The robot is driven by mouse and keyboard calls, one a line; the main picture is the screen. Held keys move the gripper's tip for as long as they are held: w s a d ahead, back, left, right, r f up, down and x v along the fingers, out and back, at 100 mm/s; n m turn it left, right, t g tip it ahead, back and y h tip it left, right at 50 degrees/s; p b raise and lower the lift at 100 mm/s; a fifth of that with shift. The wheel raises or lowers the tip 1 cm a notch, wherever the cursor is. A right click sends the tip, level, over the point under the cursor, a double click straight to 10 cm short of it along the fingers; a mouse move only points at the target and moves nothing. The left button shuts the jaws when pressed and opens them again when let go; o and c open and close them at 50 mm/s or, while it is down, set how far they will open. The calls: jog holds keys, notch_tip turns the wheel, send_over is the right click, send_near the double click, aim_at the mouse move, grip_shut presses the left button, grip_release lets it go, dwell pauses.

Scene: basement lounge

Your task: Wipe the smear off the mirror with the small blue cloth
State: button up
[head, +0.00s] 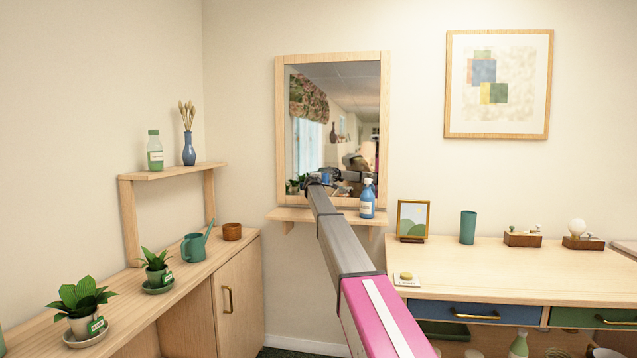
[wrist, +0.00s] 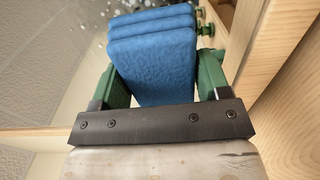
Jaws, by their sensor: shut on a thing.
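The mirror (head: 335,110) hangs on the back wall in a pale wood frame. In the wrist view its glass (wrist: 40,75) fills the left and top. Pale whitish spots, the smear (wrist: 138,5), show on the glass at the top edge, partly behind the cloth. My gripper (wrist: 160,78), with green fingers, is shut on the blue cloth (wrist: 150,55), close before the lower part of the mirror. Blue layers behind it may be folds or reflection. Whether the cloth touches the glass I cannot tell. In the head view my arm hides most of the gripper.
A blue spray bottle (head: 367,200) stands on the narrow ledge (head: 290,214) under the mirror, close right of my arm. A picture frame (head: 413,219) and green cup (head: 468,227) stand on the right desk. Plants and a watering can (head: 195,246) stand on the left cabinet.

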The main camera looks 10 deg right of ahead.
aim_at(325, 180)
jog(key=shift+w+d, duration=0.15)
jog(key=shift+w, duration=0.35)
jog(key=shift+s+d, duration=0.35)
jog(key=shift+d, duration=0.5)
jog(key=shift+s+d, duration=0.35)
jog(key=shift+d, duration=0.5)
jog(key=shift+s+d, duration=0.25)
jog(key=shift+d, duration=0.7)
jog(key=shift+s+d, duration=0.25)
jog(key=shift+d, duration=0.65)
jog(key=shift+a, duration=0.1)
jog(key=shift+w+a, duration=0.25)
jog(key=shift+a, duration=0.35)
jog(key=shift+w+a, duration=0.3)
jog(key=shift+a, duration=0.3)
jog(key=shift+w+a, duration=0.25)
jog(key=shift+a, duration=0.35)
